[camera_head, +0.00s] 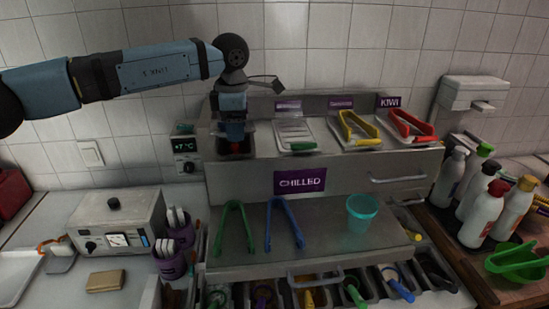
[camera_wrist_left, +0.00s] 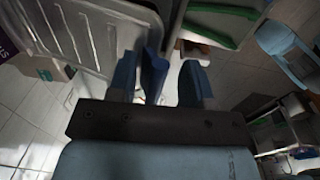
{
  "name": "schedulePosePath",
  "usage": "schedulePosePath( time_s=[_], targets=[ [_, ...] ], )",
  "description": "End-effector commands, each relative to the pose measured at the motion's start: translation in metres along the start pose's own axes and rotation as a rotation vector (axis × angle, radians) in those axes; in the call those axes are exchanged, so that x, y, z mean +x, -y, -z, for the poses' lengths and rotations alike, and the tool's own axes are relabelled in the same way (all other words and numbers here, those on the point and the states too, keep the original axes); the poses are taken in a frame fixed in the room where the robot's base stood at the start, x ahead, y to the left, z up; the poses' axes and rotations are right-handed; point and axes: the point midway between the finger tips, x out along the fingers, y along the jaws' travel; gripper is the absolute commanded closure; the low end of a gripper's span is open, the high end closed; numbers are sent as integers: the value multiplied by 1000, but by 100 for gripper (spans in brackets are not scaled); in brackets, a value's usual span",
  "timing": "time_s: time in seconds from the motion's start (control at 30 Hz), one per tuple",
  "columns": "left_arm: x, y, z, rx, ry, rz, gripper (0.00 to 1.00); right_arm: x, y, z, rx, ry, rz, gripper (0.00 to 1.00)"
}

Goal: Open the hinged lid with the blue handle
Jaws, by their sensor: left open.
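My left gripper (camera_head: 235,131) points down over the left end of the chilled counter's top row in the head view. In the left wrist view its two dark blue fingers (camera_wrist_left: 160,84) are apart. A brighter blue upright piece (camera_wrist_left: 153,74), which looks like the blue handle, stands between them, nearer the left finger; I cannot tell whether it touches. A grey ribbed panel (camera_wrist_left: 85,38), apparently the lid, lies beside it in the wrist view. In the head view the gripper hides the handle and most of that lid. My right gripper is not in view.
A ribbed lid with a green handle (camera_head: 303,146) lies right of the gripper. Yellow tongs (camera_head: 355,127) and red tongs (camera_head: 408,126) lie further right. Green tongs (camera_head: 234,226), blue tongs (camera_head: 284,223) and a teal cup (camera_head: 361,213) are on the lower shelf (camera_head: 325,240).

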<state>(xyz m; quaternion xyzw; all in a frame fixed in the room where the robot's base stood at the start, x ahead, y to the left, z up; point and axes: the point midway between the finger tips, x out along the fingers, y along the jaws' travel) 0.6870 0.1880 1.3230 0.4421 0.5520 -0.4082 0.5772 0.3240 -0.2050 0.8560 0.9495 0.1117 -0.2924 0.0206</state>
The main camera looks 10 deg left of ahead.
Motion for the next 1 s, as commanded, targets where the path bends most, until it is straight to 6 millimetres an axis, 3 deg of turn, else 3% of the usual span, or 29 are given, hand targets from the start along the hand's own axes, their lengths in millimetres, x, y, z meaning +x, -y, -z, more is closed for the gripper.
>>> schedulePosePath(
  time_s=[0.1, 0.23, 0.3, 0.9, 0.93, 1.0],
  targets=[
    [26, 10, 0, 1, -1, -6, 54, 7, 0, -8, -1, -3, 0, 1],
    [52, 17, 1, 5, -1, -145, 54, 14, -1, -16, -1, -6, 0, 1],
    [29, 16, -1, 0, 4, -145, 54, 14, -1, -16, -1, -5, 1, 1],
    [-91, 33, 0, -1, 3, -140, 54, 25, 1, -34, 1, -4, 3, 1],
    [-94, 35, -1, 1, 4, -136, 54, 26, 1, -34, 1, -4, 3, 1],
    [-78, 40, -11, 16, 35, -98, 54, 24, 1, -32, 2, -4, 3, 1]
  ],
)
